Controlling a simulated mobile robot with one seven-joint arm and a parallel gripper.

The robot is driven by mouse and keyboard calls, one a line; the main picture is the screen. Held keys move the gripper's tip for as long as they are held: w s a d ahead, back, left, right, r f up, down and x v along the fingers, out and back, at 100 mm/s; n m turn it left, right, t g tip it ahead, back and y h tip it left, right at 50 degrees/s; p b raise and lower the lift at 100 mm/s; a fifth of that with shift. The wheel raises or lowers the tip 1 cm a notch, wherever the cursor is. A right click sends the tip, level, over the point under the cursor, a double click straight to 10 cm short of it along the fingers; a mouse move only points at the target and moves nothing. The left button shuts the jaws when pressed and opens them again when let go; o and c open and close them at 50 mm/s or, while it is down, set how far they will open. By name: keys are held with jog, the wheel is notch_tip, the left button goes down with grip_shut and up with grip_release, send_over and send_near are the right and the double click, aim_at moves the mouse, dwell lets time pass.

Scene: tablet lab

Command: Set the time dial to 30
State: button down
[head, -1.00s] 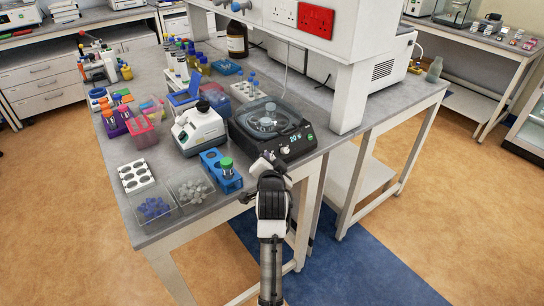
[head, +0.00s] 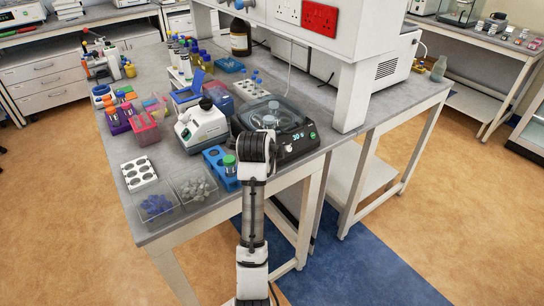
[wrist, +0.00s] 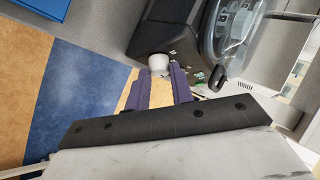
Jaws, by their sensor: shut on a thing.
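The dark centrifuge (head: 292,150) with a clear round lid sits near the front edge of the bench; it also shows in the wrist view (wrist: 170,35). Its small display (head: 298,136) has lit characters that look like 30, too small to be sure. A pale round dial knob (wrist: 159,62) sticks out from its front panel in the wrist view. My gripper (wrist: 160,76) is shut on this knob, its two dark purple fingers on either side of it. Marks around the dial are too small to read.
A blue tube rack (head: 222,172) stands just left of my arm, with a white instrument (head: 201,128) behind it. Clear bins (head: 193,187) and a white well plate (head: 139,174) lie farther left. A white shelf post (head: 352,90) rises behind right.

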jog(key=shift+w+r+m+g+y, duration=0.1)
jog(key=shift+m+g+y, duration=0.05)
jog(key=shift+m+g, duration=0.45)
jog(key=shift+w+m+g+y, duration=0.15)
jog(key=shift+m+g, duration=0.25)
jog(key=shift+m, duration=0.3)
jog(key=c, duration=1.2)
grip_release()
jog(key=shift+r, duration=0.1)
jog(key=v, duration=1.3)
jog(key=shift+s+r, duration=0.25)
jog(key=shift+r, duration=0.05)
